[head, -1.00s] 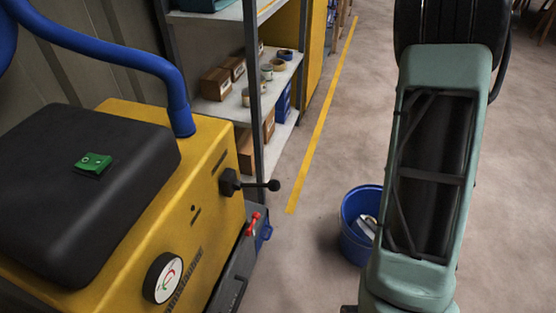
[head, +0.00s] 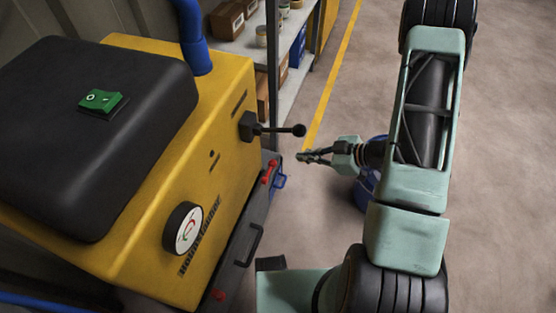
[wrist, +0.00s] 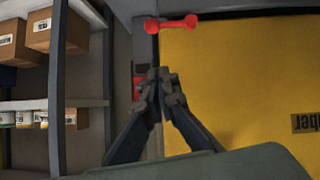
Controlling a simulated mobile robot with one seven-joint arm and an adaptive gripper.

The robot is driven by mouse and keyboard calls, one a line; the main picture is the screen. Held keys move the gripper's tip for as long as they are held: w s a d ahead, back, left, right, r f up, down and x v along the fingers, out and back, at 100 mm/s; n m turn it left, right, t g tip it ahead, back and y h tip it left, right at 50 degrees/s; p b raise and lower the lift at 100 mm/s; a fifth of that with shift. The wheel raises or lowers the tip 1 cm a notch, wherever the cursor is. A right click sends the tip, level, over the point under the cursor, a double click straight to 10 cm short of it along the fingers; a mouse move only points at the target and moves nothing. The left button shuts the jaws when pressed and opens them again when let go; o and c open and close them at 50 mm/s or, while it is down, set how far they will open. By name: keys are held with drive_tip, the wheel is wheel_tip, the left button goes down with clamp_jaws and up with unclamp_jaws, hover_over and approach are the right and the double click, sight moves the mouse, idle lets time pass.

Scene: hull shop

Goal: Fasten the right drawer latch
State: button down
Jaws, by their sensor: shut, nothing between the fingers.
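The right drawer latch (head: 269,172) is a small red lever on the far end of the dark drawer (head: 228,268), low on the yellow machine. A red lever (wrist: 172,23) with rounded ends, seemingly this latch, shows near the top of the wrist view, beyond my fingertips. My gripper (head: 303,157) is shut and empty, to the right of the latch and apart from it, its fingers pointing left toward the machine. In the wrist view my closed fingertips (wrist: 158,75) partly cover another small red patch whose nature I cannot tell.
A black ball-ended lever (head: 298,130) juts from the yellow machine (head: 225,110) close to my gripper. A drawer handle (head: 250,246) and another red piece (head: 218,295) lie nearer. A blue bucket (head: 364,197) stands behind my arm. Shelves (head: 240,45) stand behind; floor at right is clear.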

drive_tip(key=b, duration=0.3)
hover_over(269, 170)
drive_tip(key=d, duration=0.4)
wheel_tip(269, 170, down, 6)
drive_tip(key=shift+w+a+f+b, duration=0.1)
drive_tip(key=shift+w+f+b, duration=0.2)
drive_tip(key=shift+f, duration=0.25)
drive_tip(key=shift+w+a+f+b, duration=0.15)
drive_tip(key=shift+f+b, duration=0.1)
drive_tip(key=shift+f, duration=0.35)
drive_tip(key=shift+w+f+b, duration=0.25)
drive_tip(key=shift+f+b, duration=0.05)
drive_tip(key=shift+f, duration=0.25)
